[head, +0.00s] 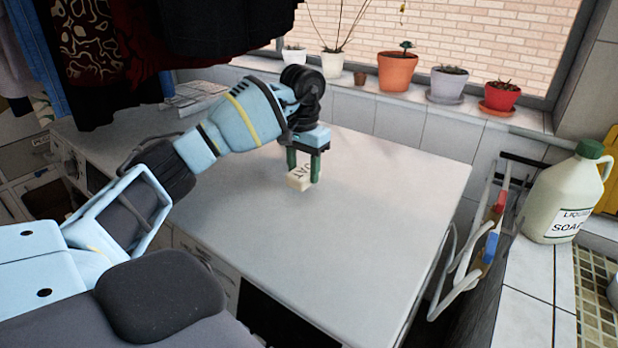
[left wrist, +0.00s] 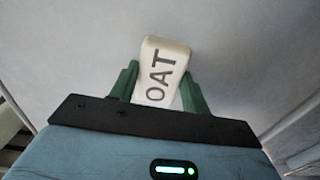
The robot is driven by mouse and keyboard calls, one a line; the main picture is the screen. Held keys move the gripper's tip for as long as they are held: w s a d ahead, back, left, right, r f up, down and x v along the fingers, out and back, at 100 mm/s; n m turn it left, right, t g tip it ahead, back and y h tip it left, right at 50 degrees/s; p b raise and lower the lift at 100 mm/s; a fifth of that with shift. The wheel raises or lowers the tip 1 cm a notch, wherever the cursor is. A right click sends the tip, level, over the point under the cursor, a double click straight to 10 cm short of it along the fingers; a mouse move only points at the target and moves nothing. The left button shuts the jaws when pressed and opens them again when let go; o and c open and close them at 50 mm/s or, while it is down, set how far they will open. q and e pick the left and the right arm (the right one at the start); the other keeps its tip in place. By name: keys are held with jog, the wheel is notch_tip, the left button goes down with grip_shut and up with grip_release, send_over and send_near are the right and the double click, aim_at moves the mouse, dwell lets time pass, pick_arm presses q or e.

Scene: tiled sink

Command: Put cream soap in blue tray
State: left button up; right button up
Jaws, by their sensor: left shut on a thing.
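The cream soap (head: 298,179) is a small cream block with dark letters reading "OAT". My left gripper (head: 304,172) is shut on it, one green finger on each side, over the white countertop (head: 390,200). I cannot tell whether the soap touches the counter or hangs just above it. In the left wrist view the soap (left wrist: 163,70) sits between the green fingers (left wrist: 160,92) and sticks out past their tips. No blue tray shows in either view. My right gripper is not in view.
Several potted plants, one in an orange pot (head: 397,71), stand on the tiled ledge behind the counter. A liquid soap jug (head: 563,200) stands at the right beside a rack (head: 470,250). Clothes (head: 110,50) hang at the back left. The counter's middle and right are clear.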

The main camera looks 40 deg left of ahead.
pick_arm(q)
jog(key=shift+w+d, duration=0.15)
jog(key=shift+w, duration=0.25)
jog(key=shift+w, duration=0.1)
jog(key=shift+w+d, duration=0.25)
jog(key=shift+w, duration=0.1)
jog(key=shift+f+p, duration=0.4)
jog(key=shift+f, duration=1.45)
jog(key=shift+f, duration=0.2)
jog(key=o, duration=1.1)
jog(key=shift+a, duration=0.1)
jog(key=shift+r, duration=0.15)
